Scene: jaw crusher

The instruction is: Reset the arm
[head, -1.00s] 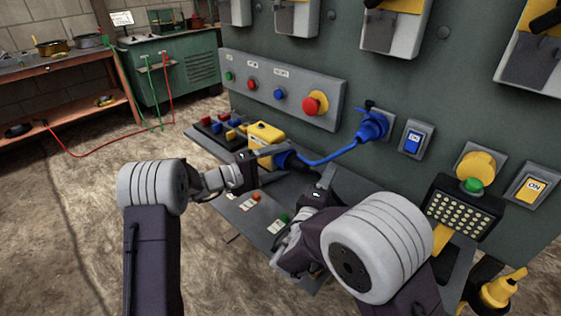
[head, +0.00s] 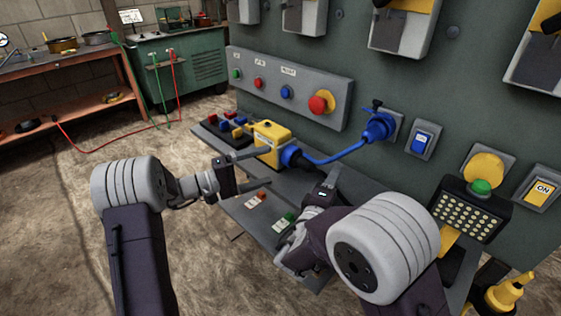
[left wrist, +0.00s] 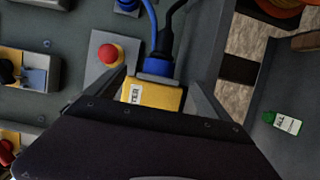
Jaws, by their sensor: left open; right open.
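The yellow box (head: 272,142) stands on the grey ledge with a blue plug and cable at its right side. My left gripper (head: 264,170) is open and empty, to the left of and in front of the box. In the left wrist view, the yellow box (left wrist: 153,95) shows beyond and between the spread fingers of the left gripper (left wrist: 160,88). I cannot tell whether a finger touches it. My right gripper (head: 325,188) is at the ledge's front, right of the box, open with nothing seen in it. Its fingers are partly hidden by its own arm.
The grey panel (head: 270,75) behind carries several buttons and a red emergency stop (head: 321,103). The blue cable runs to a blue wall socket (head: 379,128). Small coloured blocks (head: 232,124) lie on the ledge's left end. A lamp (head: 476,212) stands at right. Open floor lies left.

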